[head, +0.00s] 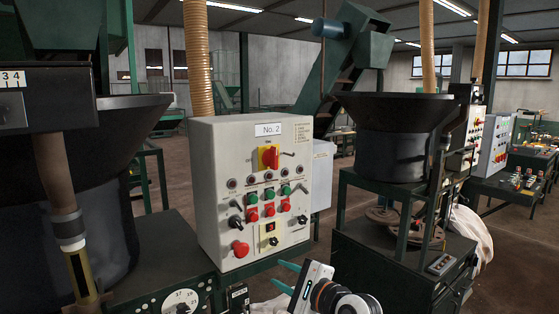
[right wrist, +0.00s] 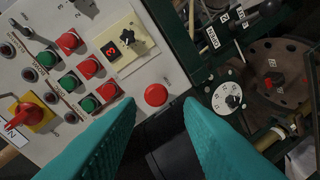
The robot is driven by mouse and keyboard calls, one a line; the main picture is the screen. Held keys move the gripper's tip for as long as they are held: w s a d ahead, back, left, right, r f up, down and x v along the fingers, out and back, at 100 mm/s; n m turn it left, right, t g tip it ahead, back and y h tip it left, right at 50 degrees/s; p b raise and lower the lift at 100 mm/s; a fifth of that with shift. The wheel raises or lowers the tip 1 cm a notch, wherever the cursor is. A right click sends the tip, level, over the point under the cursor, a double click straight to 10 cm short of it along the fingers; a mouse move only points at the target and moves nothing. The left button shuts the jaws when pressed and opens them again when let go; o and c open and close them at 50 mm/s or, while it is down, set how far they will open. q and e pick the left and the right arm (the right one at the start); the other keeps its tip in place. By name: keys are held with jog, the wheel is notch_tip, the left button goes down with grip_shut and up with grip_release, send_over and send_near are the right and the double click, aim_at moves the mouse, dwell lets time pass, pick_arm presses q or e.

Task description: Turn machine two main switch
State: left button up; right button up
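The machine two control panel (head: 218,150) is a pale box labelled "No. 2". Its main switch (head: 268,158) is a red rotary handle on a yellow plate, near the top under the label. The handle looks roughly upright in the head view. In the right wrist view the main switch (right wrist: 28,112) is at the left edge. My right gripper (head: 282,275) is low in front of the panel, below and right of the switch. Its teal fingers (right wrist: 160,105) are apart with nothing between them, near the red emergency button (right wrist: 156,95) in that view. My left gripper is not in view.
Green and red push buttons (head: 269,202) and black knobs lie below the switch. A dark hopper (head: 130,103) stands left of the panel and another hopper (head: 395,105) right. A dial box (head: 180,302) is below. Space directly before the panel is clear.

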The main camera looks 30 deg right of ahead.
aim_at(277, 159)
jog(key=w+d+r+m+t, duration=0.2)
jog(key=d+r+m+t, duration=0.15)
jog(key=r+m, duration=0.35)
jog(key=w+d+r+m+t, duration=0.1)
jog(key=d+r+m+t, duration=0.3)
jog(key=r, duration=0.6)
jog(key=shift+m+g, duration=0.55)
jog(key=shift+m, duration=0.05)
jog(key=p+x, duration=0.4)
jog(key=x, duration=0.8)
jog(key=shift+d, duration=0.1)
grip_shut()
